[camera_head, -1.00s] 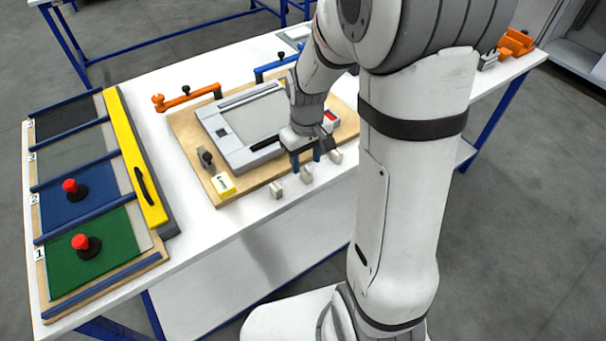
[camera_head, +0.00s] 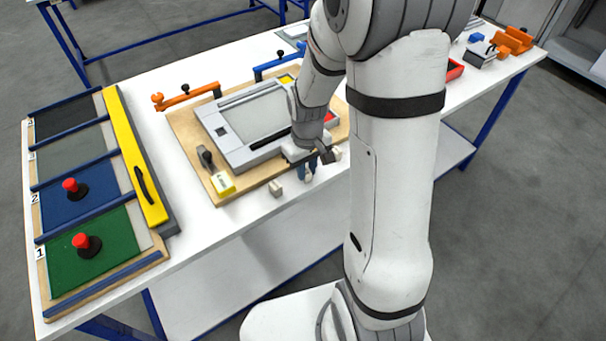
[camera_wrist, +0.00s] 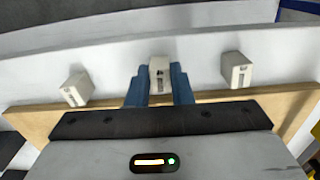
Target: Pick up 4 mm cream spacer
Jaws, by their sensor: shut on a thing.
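My gripper (camera_head: 305,170) is at the front edge of the wooden board, with its blue fingers pointing down. In the wrist view its fingers (camera_wrist: 159,78) are shut on the middle cream spacer (camera_wrist: 159,64), one finger on each side. This held spacer also shows low between the fingers in the head view (camera_head: 308,176). A second cream spacer (camera_head: 275,188) stands to the left, and it is on the right in the wrist view (camera_wrist: 236,70). A third (camera_head: 338,153) stands to the right, on the left in the wrist view (camera_wrist: 75,90). Their small dark markings are too small to read.
The white table (camera_head: 225,227) is clear to the front left. Green and blue panels with red-topped knobs lie at left.

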